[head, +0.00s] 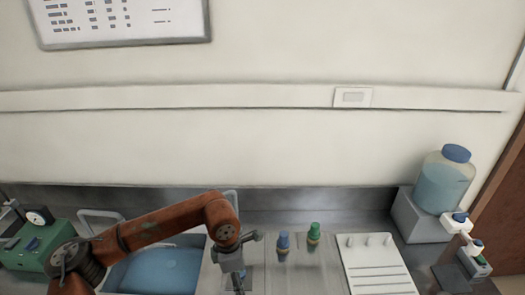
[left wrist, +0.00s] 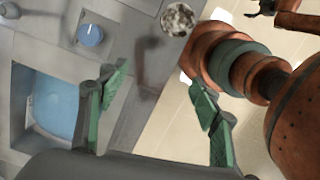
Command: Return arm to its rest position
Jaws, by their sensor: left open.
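My left arm (head: 150,228), orange and worn, comes in from the left in the head view and bends down over the counter just right of the sink. My left gripper (head: 238,280) hangs near the bottom edge there, with its fingertips hard to make out. In the left wrist view the left gripper (left wrist: 158,105) shows two green-padded fingers spread wide apart, with nothing between them. Orange arm links (left wrist: 265,75) of mine fill the right side of that view.
A blue-filled sink (head: 165,268) lies beneath the arm. Blue (head: 283,241) and green (head: 314,233) knobbed fittings and a white pegged board (head: 378,268) stand right of the gripper. A green box with a gauge (head: 38,245) is far left, a large jug (head: 443,182) far right.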

